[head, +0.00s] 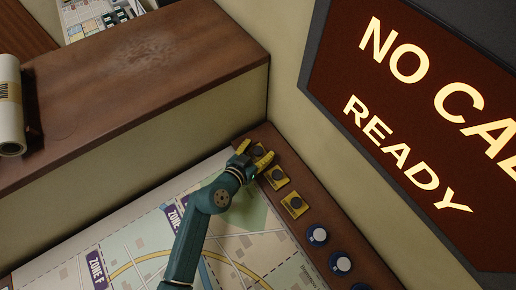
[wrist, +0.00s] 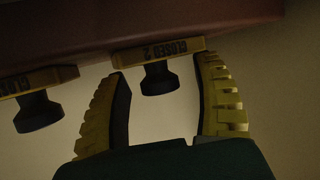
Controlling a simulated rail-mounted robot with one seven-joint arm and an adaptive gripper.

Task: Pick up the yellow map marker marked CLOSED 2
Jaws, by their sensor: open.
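The yellow map marker marked CLOSED 2 (wrist: 160,53) has a flat yellow base and a dark round knob (wrist: 159,78). In the wrist view its knob stands between the two fingers of my gripper (wrist: 163,66), with a gap on each side. The gripper is open, and its yellow ribbed fingers reach close to the marker's base. In the head view my gripper (head: 254,153) is at the far end of the brown strip, over a dark knob that it partly hides. The lettering is too small to read there.
Two more yellow markers (head: 275,178) (head: 294,204) and several blue ones (head: 317,235) line the brown strip (head: 280,158). One neighbouring yellow marker (wrist: 40,82) is close to the left finger. A map (head: 130,250) lies beside the strip; cream walls close the corner behind my gripper.

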